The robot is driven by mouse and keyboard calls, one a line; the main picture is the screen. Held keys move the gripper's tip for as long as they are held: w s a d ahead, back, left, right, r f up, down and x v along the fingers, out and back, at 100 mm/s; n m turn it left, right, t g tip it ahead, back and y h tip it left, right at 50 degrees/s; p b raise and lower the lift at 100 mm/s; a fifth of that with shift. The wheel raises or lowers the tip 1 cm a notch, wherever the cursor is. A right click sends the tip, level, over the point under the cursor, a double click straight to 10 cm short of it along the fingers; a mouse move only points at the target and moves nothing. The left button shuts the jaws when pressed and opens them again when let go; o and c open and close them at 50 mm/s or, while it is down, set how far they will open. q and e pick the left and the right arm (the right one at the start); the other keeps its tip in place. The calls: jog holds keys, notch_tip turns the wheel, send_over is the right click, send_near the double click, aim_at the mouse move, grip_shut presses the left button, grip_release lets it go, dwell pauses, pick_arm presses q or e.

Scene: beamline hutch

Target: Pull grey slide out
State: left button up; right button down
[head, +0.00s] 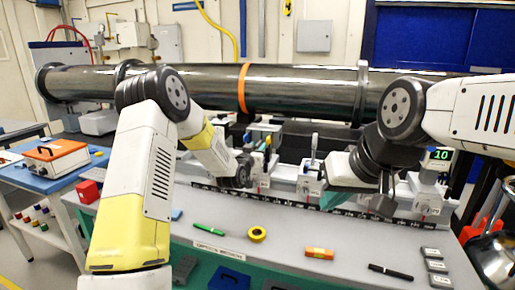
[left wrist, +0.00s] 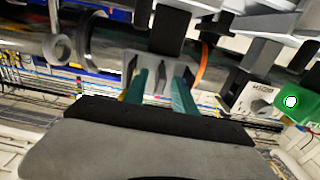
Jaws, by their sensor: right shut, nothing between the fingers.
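My left gripper (left wrist: 160,85) shows two teal fingers standing apart in the left wrist view. A grey slotted block (left wrist: 157,66), possibly the grey slide, appears beyond and between the fingertips; I cannot tell whether they touch it. In the head view my left arm reaches down to the instrument row at the back of the bench, where its fingers are hard to make out. I cannot single out the grey slide there. My right gripper (head: 383,206) is shut and empty, low over the bench in front of the white mounts on the right.
A long dark steel pipe (head: 310,90) with an orange band runs behind the instruments. A white mount (head: 311,180) stands mid-row. A green pen (head: 209,229), yellow tape roll (head: 257,234), orange block (head: 319,253) and black marker (head: 391,272) lie on the front bench. A green-display box (head: 439,155) is right.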

pick_arm(q)
jog(key=shift+w, duration=0.2)
jog(key=shift+c, duration=0.4)
grip_shut()
dwell(1.0)
